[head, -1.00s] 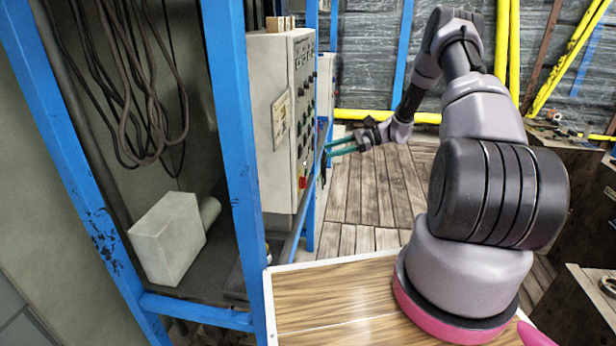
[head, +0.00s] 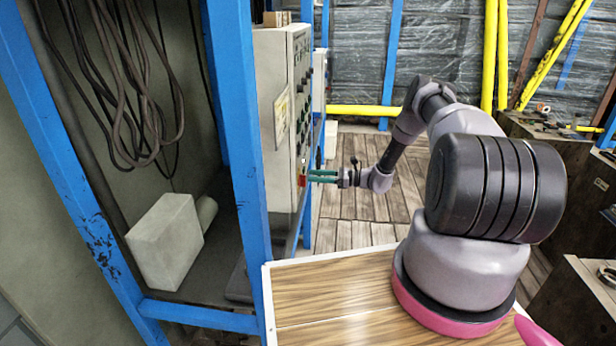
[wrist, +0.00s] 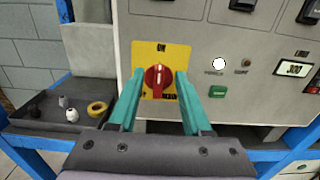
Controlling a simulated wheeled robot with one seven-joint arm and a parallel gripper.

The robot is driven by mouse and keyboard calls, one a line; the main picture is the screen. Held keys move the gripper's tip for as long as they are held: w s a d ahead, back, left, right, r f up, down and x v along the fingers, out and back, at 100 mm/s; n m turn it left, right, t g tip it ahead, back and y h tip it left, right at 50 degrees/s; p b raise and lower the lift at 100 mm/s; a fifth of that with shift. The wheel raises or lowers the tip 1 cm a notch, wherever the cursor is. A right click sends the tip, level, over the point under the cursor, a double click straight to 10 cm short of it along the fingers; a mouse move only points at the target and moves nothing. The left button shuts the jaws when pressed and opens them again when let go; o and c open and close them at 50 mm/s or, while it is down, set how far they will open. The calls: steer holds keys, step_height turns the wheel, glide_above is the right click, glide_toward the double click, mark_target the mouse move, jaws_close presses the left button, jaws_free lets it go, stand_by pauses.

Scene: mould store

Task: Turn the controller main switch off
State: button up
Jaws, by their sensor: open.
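The controller main switch (wrist: 157,77) is a round red rotary knob on a yellow plate (wrist: 174,54), seen in the wrist view. Its handle stands upright, in line with the lettering at the top of the plate; the lower lettering is partly hidden. My gripper (wrist: 155,92) is open, with one green finger on each side of the knob in the picture. I cannot tell whether the fingers touch it. In the head view my gripper (head: 310,176) is at the lower part of the control cabinet's front (head: 299,130), by the red switch (head: 302,181).
A green button (wrist: 217,91) and a white lamp (wrist: 218,64) sit right of the switch. A blue frame post (head: 237,150) stands beside the cabinet. The plank floor (head: 350,215) is clear.

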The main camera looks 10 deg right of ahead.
mark_target(302, 181)
steer(key=shift+x, duration=1.6)
steer(key=shift+c, duration=0.3)
jaws_close()
steer(key=shift+s, duration=0.1)
